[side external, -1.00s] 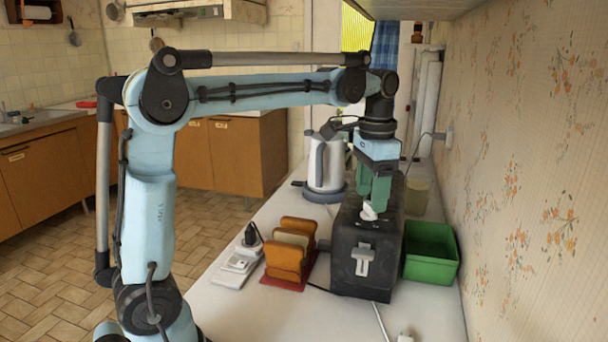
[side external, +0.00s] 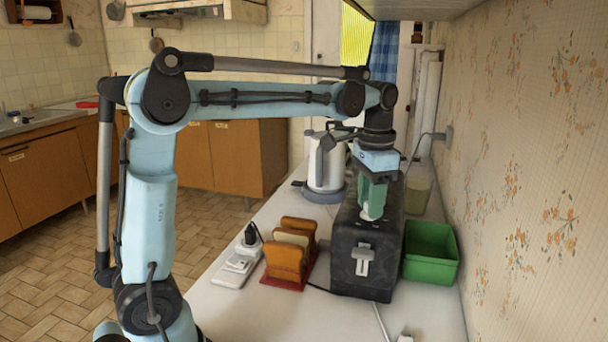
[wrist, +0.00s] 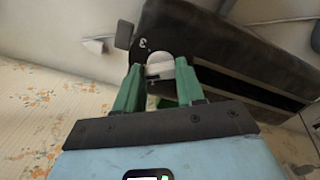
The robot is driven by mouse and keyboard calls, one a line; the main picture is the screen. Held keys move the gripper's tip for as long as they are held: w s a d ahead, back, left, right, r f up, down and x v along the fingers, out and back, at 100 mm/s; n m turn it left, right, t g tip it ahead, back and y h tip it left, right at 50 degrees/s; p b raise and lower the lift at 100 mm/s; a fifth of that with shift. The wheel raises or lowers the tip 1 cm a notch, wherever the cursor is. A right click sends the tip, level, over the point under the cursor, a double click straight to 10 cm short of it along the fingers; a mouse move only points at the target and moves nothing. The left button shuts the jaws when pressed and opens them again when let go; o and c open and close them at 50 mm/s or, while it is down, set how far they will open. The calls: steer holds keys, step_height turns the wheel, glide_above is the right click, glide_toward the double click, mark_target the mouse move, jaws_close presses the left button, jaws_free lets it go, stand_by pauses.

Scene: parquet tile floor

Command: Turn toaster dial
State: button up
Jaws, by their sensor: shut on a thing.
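The black toaster (side external: 345,275) stands on the white counter, with a pale lever (side external: 363,260) on its near end. The white dial (side external: 371,213) is on top near that end. My gripper (side external: 373,208) points down from above, with its green fingers shut on the dial. In the wrist view, the fingers of my gripper (wrist: 160,80) stand on either side of the white dial (wrist: 160,66). A small white mark, like a 3, shows on the dark toaster (wrist: 230,50) beside it. The fingers partly hide the dial.
A rack with bread slices (side external: 287,260) and a power strip (side external: 238,263) with a plug lie left of the toaster. A green bin (side external: 432,265) is close on its right, near the wall. A white kettle (side external: 325,165) stands behind.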

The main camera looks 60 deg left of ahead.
steer(key=shift+n, duration=0.3)
steer(key=n, duration=1.1)
steer(key=shift+n, duration=0.3)
stand_by(0.5)
steer(key=o, duration=1)
steer(key=shift+o, duration=0.2)
step_height(320, 180, up, 12)
